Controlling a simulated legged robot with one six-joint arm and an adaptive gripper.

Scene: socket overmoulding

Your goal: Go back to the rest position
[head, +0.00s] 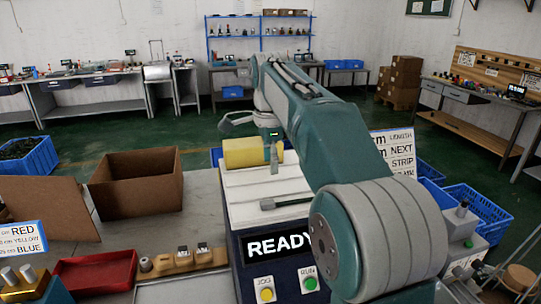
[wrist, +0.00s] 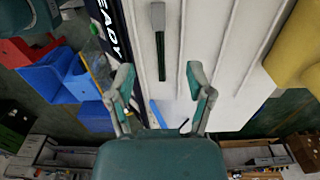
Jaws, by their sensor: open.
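My gripper (head: 248,147) is open above the far end of the white-topped machine (head: 245,205), in front of a yellow cylinder (head: 240,153). In the wrist view my gripper (wrist: 161,78) has its two fingers spread with nothing between them. A grey bar with a dark rod (head: 285,202) lies on the machine's white top; it also shows in the wrist view (wrist: 158,35), beyond the fingertips. The machine's front display (head: 272,248) reads READY, partly hidden by my arm. No rest position is marked in view.
An open cardboard box (head: 135,185) and a red tray (head: 95,272) stand on the grey table at left. A yellow button (head: 265,290) and a green button (head: 309,283) are on the machine's front. Blue crates (head: 480,210) stand at right. Green floor lies open behind.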

